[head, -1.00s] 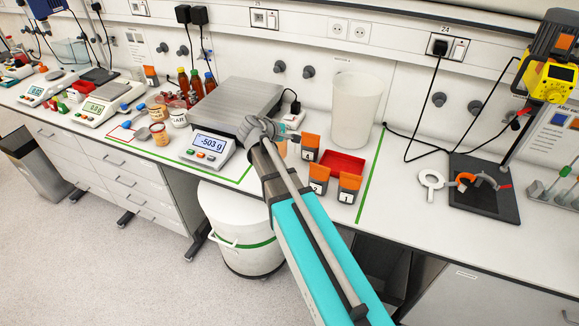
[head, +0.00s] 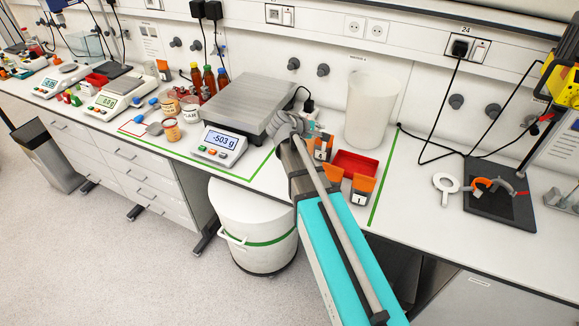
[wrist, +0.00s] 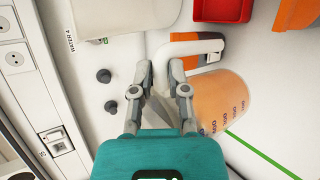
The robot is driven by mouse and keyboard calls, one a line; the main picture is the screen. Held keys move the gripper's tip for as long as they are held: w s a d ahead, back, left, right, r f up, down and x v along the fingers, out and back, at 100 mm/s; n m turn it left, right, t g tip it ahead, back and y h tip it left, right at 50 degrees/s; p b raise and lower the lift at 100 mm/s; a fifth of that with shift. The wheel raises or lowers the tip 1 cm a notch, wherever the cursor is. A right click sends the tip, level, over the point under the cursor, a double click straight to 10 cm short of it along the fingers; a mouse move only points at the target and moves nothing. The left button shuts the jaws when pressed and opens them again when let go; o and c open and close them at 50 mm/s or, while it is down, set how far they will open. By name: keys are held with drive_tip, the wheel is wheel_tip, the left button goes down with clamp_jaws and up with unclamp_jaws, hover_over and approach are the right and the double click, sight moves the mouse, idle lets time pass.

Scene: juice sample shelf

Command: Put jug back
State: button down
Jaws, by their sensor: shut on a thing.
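In the wrist view, a jug (wrist: 222,92) with see-through orange contents and a white handle (wrist: 190,47) lies just beyond my fingers. My gripper (wrist: 163,75) is shut on the jug, with its fingertips at the handle. Dark print runs along the jug's side. In the head view my gripper (head: 288,126) is over the bench, just right of the large scale's metal plate, and hides most of the jug. I cannot tell whether the jug touches the bench.
A large scale (head: 222,141) reading -503 g stands left of my gripper. A tall white container (head: 371,112), a red tray (head: 356,163) and orange-fronted numbered boxes (head: 362,189) are close on the right. Bottles and tubs stand at the left.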

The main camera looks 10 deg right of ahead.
drive_tip(key=s+a+r+p, duration=0.3)
drive_tip(key=s+a, duration=0.4)
drive_tip(key=a, duration=0.4)
drive_tip(key=shift+s+a+m+g, duration=0.15)
drive_tip(key=shift+a+m+g, duration=0.15)
drive_tip(key=shift+a, duration=0.05)
drive_tip(key=shift+f, duration=0.15)
drive_tip(key=w+d+f+b, duration=0.2)
drive_tip(key=w+f+b, duration=0.1)
drive_tip(key=w+d+f+b, duration=0.3)
drive_tip(key=w, duration=0.1)
drive_tip(key=w+d+f+b, duration=0.3)
drive_tip(key=shift+w+d, duration=0.15)
drive_tip(key=shift+r, duration=0.1)
